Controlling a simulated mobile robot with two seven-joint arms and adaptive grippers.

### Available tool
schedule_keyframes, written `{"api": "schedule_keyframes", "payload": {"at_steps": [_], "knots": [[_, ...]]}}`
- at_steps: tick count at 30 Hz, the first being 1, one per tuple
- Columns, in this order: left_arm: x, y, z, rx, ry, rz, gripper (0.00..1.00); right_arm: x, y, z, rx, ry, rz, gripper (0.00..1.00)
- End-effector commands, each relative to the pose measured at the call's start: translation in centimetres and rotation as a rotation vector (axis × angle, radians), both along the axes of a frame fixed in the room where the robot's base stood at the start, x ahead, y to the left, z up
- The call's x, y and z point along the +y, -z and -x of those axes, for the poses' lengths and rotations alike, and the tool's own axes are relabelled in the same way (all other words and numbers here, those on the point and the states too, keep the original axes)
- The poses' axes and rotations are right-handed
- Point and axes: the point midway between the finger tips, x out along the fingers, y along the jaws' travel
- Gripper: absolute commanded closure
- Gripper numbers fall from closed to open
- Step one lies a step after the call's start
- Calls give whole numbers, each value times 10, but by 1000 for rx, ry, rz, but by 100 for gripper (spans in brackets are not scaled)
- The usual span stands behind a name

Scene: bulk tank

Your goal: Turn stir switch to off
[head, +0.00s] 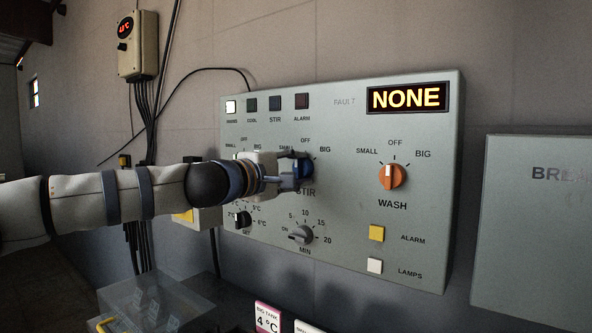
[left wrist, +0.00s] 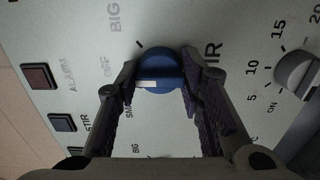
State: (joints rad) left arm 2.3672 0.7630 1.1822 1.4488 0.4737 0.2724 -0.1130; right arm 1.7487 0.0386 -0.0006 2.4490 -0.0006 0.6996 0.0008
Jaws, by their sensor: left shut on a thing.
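The stir switch is a blue round knob (head: 307,168) on the grey control panel, with STIR printed below it. Its scale reads SMALL, OFF and BIG. My left gripper (head: 292,176) is at the knob and partly hides it in the head view. In the left wrist view, the fingers of my left gripper (left wrist: 160,82) are shut on the blue knob (left wrist: 160,62), one on each side. The knob's white mark lies across that view and points left, roughly toward the OFF side. My right gripper is not in view.
The panel (head: 345,255) also has an orange WASH knob (head: 393,176), a MIN dial (head: 301,235), a yellow ALARM button (head: 376,233) and a white LAMPS button (head: 374,266). Its display (head: 408,97) reads NONE. A second grey box (head: 540,240) is at right.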

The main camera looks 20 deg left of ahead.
Motion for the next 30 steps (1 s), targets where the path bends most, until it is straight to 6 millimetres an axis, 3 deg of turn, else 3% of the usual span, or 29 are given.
{"api": "schedule_keyframes", "payload": {"at_steps": [9, 10, 12, 23, 30], "knots": [[0, 0, 0, 1, 1, 1, 93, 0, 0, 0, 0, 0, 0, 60], [0, 0, 0, 1, 1, 0, 61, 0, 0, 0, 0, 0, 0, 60], [0, 0, 0, 1, 1, 0, 45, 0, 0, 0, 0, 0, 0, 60], [2, 0, 6, 0, 1, 0, 45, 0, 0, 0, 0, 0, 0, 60], [24, -2, 63, -3, 0, 2, 45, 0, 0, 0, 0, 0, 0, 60]]}}
